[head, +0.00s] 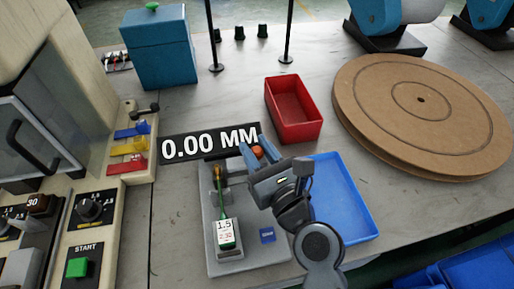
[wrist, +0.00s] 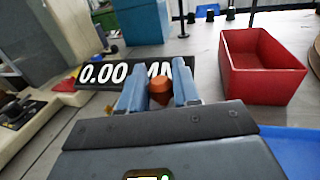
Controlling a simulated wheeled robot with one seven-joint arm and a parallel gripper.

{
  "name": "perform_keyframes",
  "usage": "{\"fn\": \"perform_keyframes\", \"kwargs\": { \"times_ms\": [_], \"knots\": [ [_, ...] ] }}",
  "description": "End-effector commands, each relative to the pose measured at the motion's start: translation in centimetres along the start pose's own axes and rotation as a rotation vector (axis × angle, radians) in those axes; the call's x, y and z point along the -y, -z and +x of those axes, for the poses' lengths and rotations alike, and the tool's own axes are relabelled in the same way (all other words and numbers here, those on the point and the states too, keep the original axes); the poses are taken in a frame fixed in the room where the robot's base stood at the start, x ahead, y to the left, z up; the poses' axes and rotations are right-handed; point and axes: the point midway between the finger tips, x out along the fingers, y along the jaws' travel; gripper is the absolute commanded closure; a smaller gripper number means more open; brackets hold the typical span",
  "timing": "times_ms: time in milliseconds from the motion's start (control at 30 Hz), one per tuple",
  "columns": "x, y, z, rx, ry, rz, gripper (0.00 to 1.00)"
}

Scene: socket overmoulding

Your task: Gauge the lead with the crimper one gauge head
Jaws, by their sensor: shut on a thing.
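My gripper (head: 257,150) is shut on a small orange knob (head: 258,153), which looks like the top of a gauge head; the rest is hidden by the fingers. In the wrist view the orange knob (wrist: 160,90) sits between my two blue fingers (wrist: 158,85). To its left, a green lead (head: 222,203) runs along a grey base plate (head: 215,259), with a brass-coloured piece (head: 217,172) at its far end and a tag reading 1.5 (head: 225,227) at its near end. The black display (head: 188,147) behind reads 0.00 MM and also shows in the wrist view (wrist: 102,88).
A red bin (head: 293,110) stands behind, right of my gripper. A blue tray (head: 350,215) lies to the right of the plate. A large round cardboard disc (head: 375,105) is at the right. A machine with switches (head: 90,210) is on the left. A teal box (head: 160,55) stands at the back.

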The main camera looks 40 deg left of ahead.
Motion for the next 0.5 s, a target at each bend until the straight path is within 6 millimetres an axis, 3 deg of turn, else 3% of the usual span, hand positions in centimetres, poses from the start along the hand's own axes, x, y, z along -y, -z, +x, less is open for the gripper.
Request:
{"fn": "perform_keyframes", "kwargs": {
  "times_ms": [367, 500],
  "knots": [
    [-0.2, 0.0, 0.0, -0.001, -0.001, 0.000, 1.00],
    [-2.2, -0.3, 0.6, -0.003, -0.005, 0.002, 1.00]
  ]
}}
